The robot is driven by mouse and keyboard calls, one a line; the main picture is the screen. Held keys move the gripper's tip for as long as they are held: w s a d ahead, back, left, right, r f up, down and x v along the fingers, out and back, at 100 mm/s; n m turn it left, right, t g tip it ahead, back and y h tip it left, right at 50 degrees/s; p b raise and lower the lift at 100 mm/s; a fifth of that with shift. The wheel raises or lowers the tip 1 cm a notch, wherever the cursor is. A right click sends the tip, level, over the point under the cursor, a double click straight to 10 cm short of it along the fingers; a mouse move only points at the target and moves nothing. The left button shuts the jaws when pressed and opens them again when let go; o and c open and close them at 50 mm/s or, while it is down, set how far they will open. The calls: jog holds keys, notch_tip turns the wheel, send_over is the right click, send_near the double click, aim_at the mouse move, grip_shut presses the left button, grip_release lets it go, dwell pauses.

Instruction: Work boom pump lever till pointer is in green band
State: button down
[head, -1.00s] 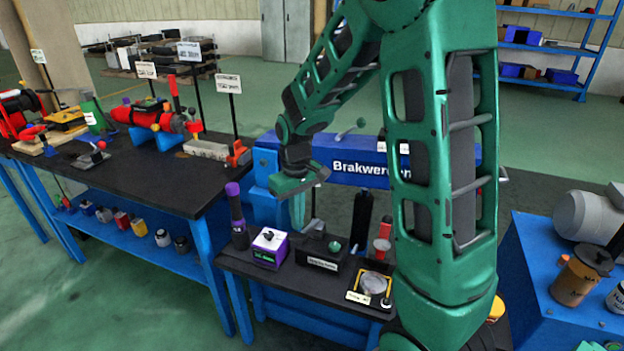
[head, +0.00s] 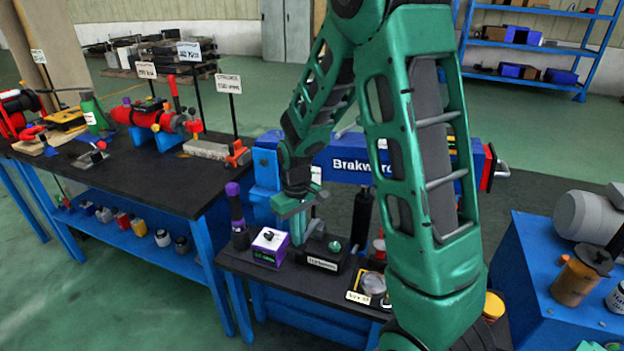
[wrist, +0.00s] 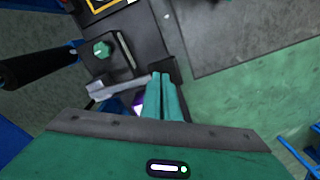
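The pump unit is a low black box (head: 323,264) with a white label and a green knob (head: 335,246) on the small dark bench. A short dark upright (head: 314,229), perhaps the lever, stands at the box beside my gripper (head: 299,232). In the wrist view my gripper (wrist: 161,76) has its two green fingers together, with no object visible between them. They are over the edge of the box, beside a pale grey bar (wrist: 112,89); contact is unclear. The wrist view also shows the green knob (wrist: 101,49). A round gauge (head: 373,283) is partly hidden by my arm; its pointer and band are unreadable.
A purple-and-white box (head: 269,246) and a purple-topped cylinder (head: 237,215) stand left of the pump. A black cylinder (head: 362,218) stands behind it. The blue boom (head: 346,165) runs behind the bench. Open floor lies to the left front.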

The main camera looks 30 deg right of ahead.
jog(key=shift+f, duration=1.8)
jog(key=shift+r, duration=4.85)
jog(key=shift+f, duration=0.2)
jog(key=shift+f, duration=4.65)
jog(key=shift+r, duration=4.85)
jog(key=shift+f, duration=0.1)
